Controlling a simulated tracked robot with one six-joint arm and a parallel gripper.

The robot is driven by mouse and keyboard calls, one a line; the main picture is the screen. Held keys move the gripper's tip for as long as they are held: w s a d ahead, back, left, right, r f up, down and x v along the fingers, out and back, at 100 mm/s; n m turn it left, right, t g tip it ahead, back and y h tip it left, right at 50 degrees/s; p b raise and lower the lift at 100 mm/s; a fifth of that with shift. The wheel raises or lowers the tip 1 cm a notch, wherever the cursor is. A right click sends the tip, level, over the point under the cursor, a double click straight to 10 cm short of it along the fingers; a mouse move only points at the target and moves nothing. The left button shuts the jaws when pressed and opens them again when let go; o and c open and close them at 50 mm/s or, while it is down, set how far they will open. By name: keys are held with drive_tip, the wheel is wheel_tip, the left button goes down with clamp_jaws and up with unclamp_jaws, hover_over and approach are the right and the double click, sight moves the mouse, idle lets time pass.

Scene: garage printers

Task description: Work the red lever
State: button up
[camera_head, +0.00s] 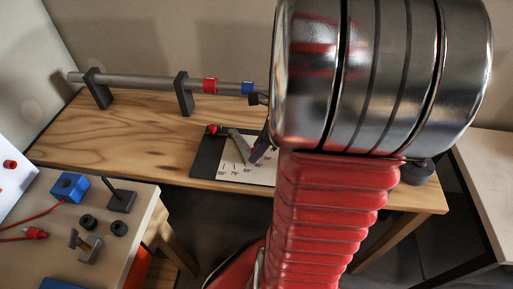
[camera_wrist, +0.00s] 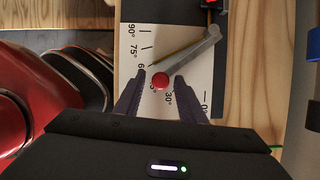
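The lever is a grey arm (camera_wrist: 188,58) with a red ball knob (camera_wrist: 161,81) at its end, over a white dial plate (camera_wrist: 137,50) marked in degrees. The knob lies near the 45° to 60° part of the scale. My gripper (camera_wrist: 160,85) is open, with one dark finger on each side of the knob and small gaps showing. In the head view, the grey lever arm (camera_head: 239,145) slants down to my gripper (camera_head: 262,150), which hides the knob. The dial plate (camera_head: 240,172) sits on a dark base.
A small red part (camera_head: 212,129) sits at the base's far left corner. The base lies on a wooden bench (camera_head: 130,135). Behind it, a grey rod (camera_head: 140,82) with red and blue collars rests on dark posts. A side table (camera_head: 135,225) holds blocks and plugs.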

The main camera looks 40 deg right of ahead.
clamp_jaws()
drive_tip(key=shift+d, duration=0.1)
idle(0.6)
